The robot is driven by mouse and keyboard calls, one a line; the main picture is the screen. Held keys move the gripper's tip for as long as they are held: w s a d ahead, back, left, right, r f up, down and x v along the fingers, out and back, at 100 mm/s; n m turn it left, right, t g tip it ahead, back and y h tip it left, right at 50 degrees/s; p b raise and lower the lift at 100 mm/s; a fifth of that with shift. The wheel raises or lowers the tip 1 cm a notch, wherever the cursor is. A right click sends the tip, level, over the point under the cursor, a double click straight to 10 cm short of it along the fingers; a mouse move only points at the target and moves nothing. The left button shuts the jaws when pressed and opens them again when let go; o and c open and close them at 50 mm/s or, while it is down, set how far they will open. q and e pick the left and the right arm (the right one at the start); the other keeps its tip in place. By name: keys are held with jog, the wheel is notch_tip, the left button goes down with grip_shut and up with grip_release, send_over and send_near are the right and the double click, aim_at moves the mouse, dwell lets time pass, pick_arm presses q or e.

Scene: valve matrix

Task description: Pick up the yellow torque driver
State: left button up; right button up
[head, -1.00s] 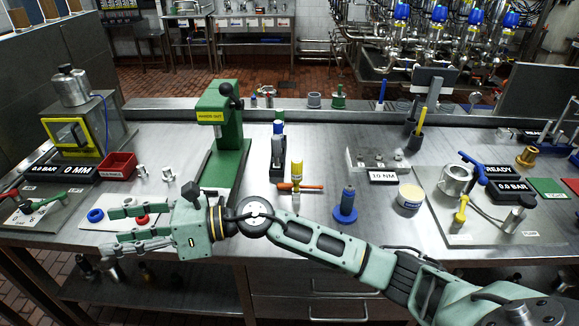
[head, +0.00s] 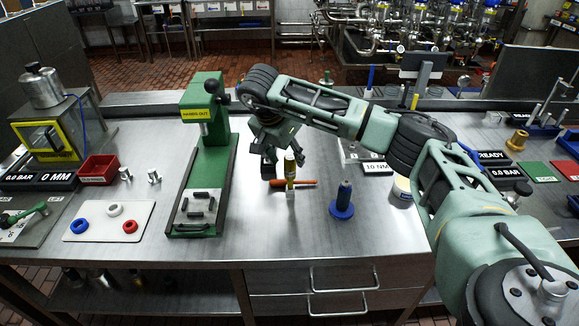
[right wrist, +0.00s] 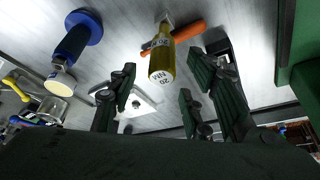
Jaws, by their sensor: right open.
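The yellow torque driver (head: 290,168) stands upright on the workbench, beside the green press. In the right wrist view the driver (right wrist: 162,62) shows its round white end cap, marked "20 NM". An orange handle (head: 306,182) lies at the driver; I cannot tell whether it is attached. My right gripper (head: 278,146) points downward just above and behind the driver's top. In the right wrist view its fingers (right wrist: 160,98) are spread wide, and the driver appears beyond them, between their lines, not held. My left gripper is not in view.
A blue driver (head: 343,199) stands on a round base to the right. The green press (head: 207,150) rises close on the left. A dark stand (head: 268,166) sits behind the yellow driver. The bench front (head: 270,225) is bare.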

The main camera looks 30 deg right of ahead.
aim_at(290, 172)
jog(key=x, duration=0.1)
jog(key=p+x, duration=0.1)
jog(key=x, duration=0.1)
jog(key=shift+s+a+f+p, duration=0.1)
jog(key=shift+a+f+p, duration=0.1)
jog(key=shift+f+p, duration=0.2)
jog(key=shift+d+f, duration=0.1)
jog(key=shift+f, duration=0.3)
jog(key=shift+c, duration=0.2)
grip_shut()
